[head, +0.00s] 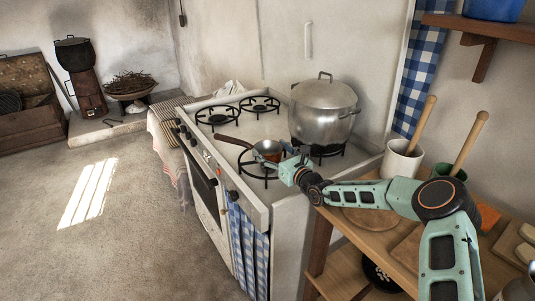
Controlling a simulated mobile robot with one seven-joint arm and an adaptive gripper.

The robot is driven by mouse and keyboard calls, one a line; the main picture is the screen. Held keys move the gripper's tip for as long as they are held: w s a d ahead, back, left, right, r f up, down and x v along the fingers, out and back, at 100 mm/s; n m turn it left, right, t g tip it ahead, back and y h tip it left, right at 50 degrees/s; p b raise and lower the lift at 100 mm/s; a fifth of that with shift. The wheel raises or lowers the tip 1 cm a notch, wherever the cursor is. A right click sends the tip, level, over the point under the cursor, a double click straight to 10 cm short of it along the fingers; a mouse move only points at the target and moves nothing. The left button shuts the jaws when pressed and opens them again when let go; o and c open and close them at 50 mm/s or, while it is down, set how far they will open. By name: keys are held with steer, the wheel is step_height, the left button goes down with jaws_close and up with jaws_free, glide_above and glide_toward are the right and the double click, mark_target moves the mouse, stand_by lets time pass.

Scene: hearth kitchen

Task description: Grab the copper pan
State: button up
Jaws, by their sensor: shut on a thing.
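The copper pan (266,152) is a small round pan with a dark handle pointing left and back. It is at the front right burner (258,169) of the white stove (222,150); I cannot tell whether it rests on the grate or is just above it. My gripper (285,163) is at the pan's right side, shut on it. The fingertips are small and partly hidden, so the exact place of contact is unclear.
A large lidded steel pot (323,108) stands on the burner behind the pan, close to my gripper. A wooden shelf (362,243) with a white crock (402,160) of utensils stands right of the stove. The left burners (218,116) are empty.

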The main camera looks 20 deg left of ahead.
steer(key=shift+r, duration=0.2)
steer(key=shift+r, duration=0.2)
step_height(320, 180, up, 2)
steer(key=shift+r, duration=0.15)
steer(key=s+r, duration=0.1)
steer(key=s+a+r, duration=0.1)
steer(key=r, duration=0.1)
steer(key=s+a+r+p, duration=0.1)
steer(key=s+r, duration=0.1)
steer(key=shift+r, duration=0.2)
steer(key=s+a+r, duration=0.4)
steer(key=s, duration=0.4)
steer(key=shift+s+r, duration=0.25)
steer(key=shift+s, duration=0.1)
